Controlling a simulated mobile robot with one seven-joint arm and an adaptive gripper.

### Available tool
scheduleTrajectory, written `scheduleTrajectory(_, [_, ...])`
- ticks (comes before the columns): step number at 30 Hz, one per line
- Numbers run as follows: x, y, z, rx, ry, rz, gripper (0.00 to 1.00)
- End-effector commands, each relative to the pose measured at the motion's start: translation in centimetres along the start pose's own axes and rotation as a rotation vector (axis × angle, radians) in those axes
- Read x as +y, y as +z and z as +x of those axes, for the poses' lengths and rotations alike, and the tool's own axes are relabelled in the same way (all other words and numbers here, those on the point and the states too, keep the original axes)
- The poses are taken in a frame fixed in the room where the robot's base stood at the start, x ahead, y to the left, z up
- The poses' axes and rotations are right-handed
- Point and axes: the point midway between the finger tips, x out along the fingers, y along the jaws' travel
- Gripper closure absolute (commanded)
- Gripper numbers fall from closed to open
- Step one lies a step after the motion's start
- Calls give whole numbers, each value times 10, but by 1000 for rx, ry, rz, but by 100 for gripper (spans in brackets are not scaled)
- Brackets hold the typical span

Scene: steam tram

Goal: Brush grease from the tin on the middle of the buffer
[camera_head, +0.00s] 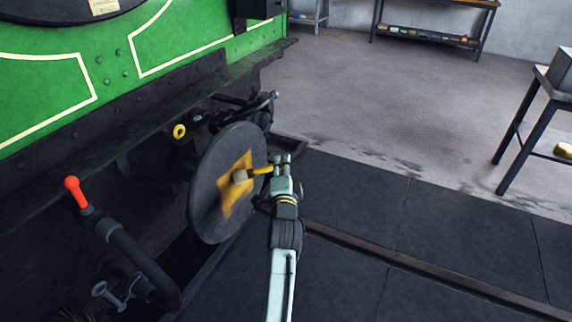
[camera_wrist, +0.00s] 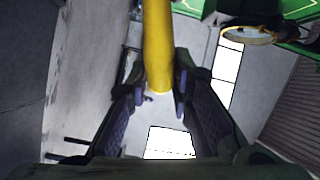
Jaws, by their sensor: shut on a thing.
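The buffer (camera_head: 207,190) is a round dark disc on the front of the green tram. An orange-yellow grease patch (camera_head: 231,199) covers its middle. My gripper (camera_head: 280,168) is in front of the disc, to its right, shut on the yellow handle of the brush (camera_head: 262,170). The pale brush head (camera_head: 240,176) is over the grease patch and appears to touch it. In the wrist view the yellow handle (camera_wrist: 157,45) stands between my two fingers (camera_wrist: 158,98). I cannot make out the grease tin in either view.
A red-tipped lever (camera_head: 72,186) and a dark hose (camera_head: 140,262) are left of the buffer. A shelved table (camera_head: 430,35) is at the back. The floor between is clear.

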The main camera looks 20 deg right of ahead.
Motion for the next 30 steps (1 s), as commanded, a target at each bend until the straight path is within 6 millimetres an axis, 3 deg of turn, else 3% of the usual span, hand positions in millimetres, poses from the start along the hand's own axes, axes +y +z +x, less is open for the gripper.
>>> scheduleTrajectory(30, [-7,30,-58,-2,-1,0,100])
